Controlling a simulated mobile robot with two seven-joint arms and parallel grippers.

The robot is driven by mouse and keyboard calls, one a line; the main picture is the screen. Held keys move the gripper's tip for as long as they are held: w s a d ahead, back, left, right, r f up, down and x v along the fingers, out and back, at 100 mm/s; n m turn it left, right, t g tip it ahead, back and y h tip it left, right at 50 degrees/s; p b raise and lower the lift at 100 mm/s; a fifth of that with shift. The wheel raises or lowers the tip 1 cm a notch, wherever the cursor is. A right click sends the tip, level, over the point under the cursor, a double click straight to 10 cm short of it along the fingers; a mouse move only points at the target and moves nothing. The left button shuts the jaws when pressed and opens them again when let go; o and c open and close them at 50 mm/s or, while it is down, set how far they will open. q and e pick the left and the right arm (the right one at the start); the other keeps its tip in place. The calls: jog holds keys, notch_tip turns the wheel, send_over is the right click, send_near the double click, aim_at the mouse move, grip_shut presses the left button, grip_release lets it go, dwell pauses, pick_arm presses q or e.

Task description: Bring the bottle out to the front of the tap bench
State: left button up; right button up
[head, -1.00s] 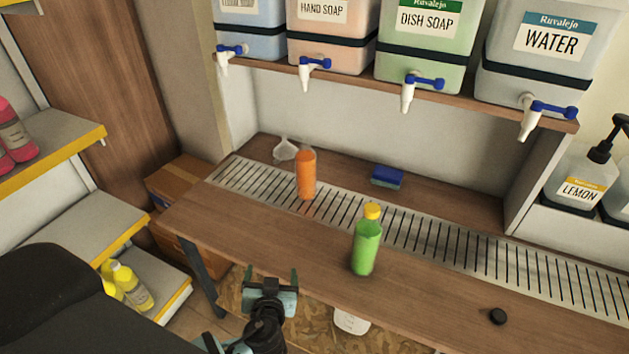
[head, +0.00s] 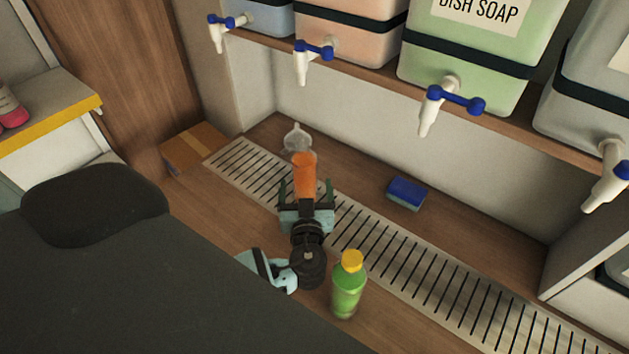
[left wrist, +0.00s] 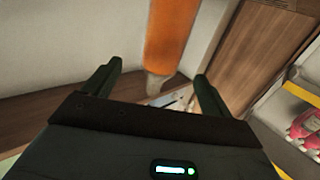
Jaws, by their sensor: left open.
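A green bottle (head: 348,290) with a yellow cap stands upright nearer the front. My left gripper (head: 305,188) is open, reaching over the bench at the orange bottle, with one finger to each side of it. The orange bottle (left wrist: 172,38) also shows in the left wrist view, ahead of the open fingers; I cannot tell whether they touch it. The gripper hides its lower part in the head view. My right gripper is not in view.
A blue sponge (head: 407,192) lies on the bench at the back. Drums with blue-handled taps (head: 314,50) stand on a shelf above. The grate (head: 415,262) is clear right of the gripper.

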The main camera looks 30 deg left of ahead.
aim_at(305, 174)
pick_arm(q)
jog(key=shift+s+a, duration=0.1)
jog(key=shift+a, duration=0.05)
jog(key=shift+w+a+r, duration=0.15)
jog(key=shift+w+a, duration=0.1)
jog(key=shift+w, duration=0.05)
jog(key=p+x, duration=0.1)
jog(key=x, duration=0.4)
jog(key=shift+w+a, duration=0.1)
jog(key=shift+w, duration=0.2)
jog(key=shift+w+a, duration=0.35)
jog(key=shift+w, duration=0.15)
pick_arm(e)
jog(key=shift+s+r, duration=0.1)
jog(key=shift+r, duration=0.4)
pick_arm(q)
jog(key=shift+c, duration=0.4)
